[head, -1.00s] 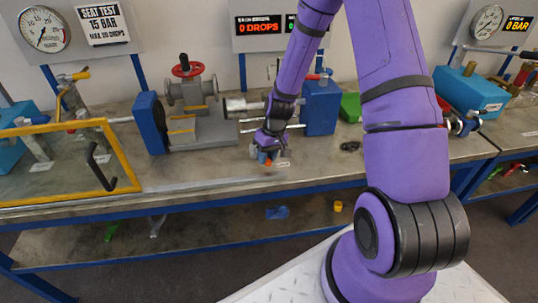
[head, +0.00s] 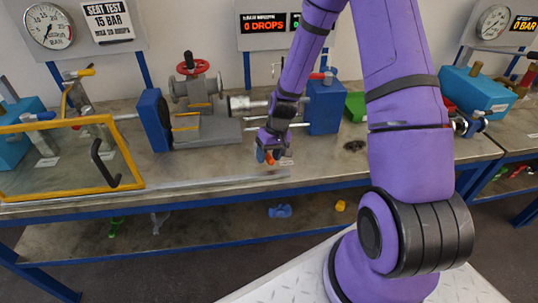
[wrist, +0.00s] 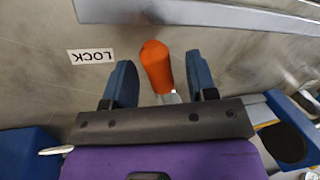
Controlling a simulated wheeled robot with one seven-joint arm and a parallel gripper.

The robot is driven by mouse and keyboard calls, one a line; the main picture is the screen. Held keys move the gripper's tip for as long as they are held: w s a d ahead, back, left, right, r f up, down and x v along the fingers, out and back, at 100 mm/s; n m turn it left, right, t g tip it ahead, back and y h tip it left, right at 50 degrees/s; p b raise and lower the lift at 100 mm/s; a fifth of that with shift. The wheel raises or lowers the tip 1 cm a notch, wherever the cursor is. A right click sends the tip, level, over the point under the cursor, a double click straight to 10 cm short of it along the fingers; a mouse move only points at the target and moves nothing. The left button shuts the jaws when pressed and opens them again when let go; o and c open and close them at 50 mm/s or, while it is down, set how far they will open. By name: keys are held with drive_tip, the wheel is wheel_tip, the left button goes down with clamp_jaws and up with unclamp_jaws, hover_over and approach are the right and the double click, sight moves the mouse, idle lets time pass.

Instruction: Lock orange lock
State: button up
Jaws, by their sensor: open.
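The orange lock (wrist: 156,66) is an orange rounded handle in the wrist view, with a short pale metal part at its base. It lies between the two blue fingers of my gripper (wrist: 160,84), with a visible gap on each side. My gripper is open around it. In the head view my gripper (head: 269,153) is low over the front part of the bench, and a small bit of the orange lock (head: 270,161) shows at its fingertips. A white label reading LOCK (wrist: 90,57) lies on the bench to the left of the handle.
A flanged vessel with a red handwheel (head: 195,92) sits between blue blocks (head: 154,120) behind my gripper. A yellow-framed clear panel (head: 62,165) with a black handle stands at the left. A metal rail (wrist: 220,14) runs along the bench's front edge.

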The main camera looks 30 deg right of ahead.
drive_tip(key=shift+r, duration=0.1)
drive_tip(key=v, duration=1)
drive_tip(key=shift+r, duration=0.25)
drive_tip(key=s+a+r+t+h, duration=0.15)
drive_tip(key=s+r, duration=0.25)
drive_tip(key=r, duration=0.8)
drive_tip(key=s+a+r+t, duration=0.1)
drive_tip(key=s+r+t, duration=0.1)
drive_tip(key=s+r, duration=0.6)
drive_tip(key=s+a+r+t+h, duration=0.1)
drive_tip(key=s+a+r, duration=0.1)
drive_tip(key=s+r, duration=0.7)
drive_tip(key=s, duration=0.4)
drive_tip(key=shift+t, duration=0.35)
drive_tip(key=shift+a+r+h, duration=0.1)
drive_tip(key=shift+a+h, duration=0.05)
drive_tip(key=shift+h, duration=0.1)
idle(0.6)
